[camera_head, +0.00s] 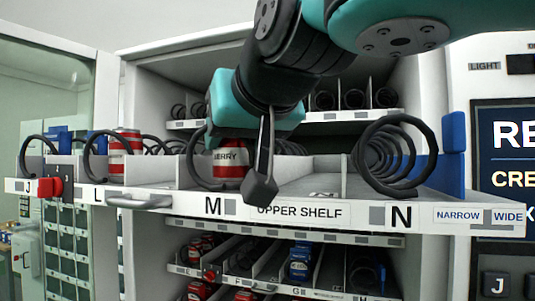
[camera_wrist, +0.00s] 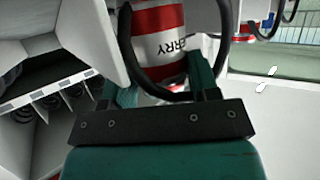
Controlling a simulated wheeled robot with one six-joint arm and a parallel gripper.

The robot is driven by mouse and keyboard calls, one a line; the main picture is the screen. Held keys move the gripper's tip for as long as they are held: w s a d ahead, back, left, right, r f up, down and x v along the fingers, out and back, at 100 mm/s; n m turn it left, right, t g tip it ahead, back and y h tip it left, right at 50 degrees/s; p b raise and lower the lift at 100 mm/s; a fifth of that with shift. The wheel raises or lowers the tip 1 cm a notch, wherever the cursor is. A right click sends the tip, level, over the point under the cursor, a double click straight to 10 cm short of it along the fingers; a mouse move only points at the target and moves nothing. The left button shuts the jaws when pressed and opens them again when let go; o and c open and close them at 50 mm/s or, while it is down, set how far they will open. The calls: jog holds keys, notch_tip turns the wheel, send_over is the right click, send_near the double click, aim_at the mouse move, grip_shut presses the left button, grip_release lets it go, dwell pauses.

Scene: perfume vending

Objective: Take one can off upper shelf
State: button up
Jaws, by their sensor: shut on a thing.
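A red and white can (camera_head: 229,160) marked "ERRY" stands in the M lane of the upper shelf (camera_head: 290,212), behind a black coil. A black coil (camera_wrist: 135,80) loops around the can's near side. The far finger is hidden in the head view.
Another red and white can (camera_head: 124,150) stands in the L lane at left. A large empty coil (camera_head: 393,155) fills the N lane at right, beside a blue block (camera_head: 452,150). Shelves with coils and cans lie above and below.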

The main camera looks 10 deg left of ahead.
jog(key=shift+r, duration=0.1)
notch_tip(320, 180, up, 20)
jog(key=p, duration=0.9)
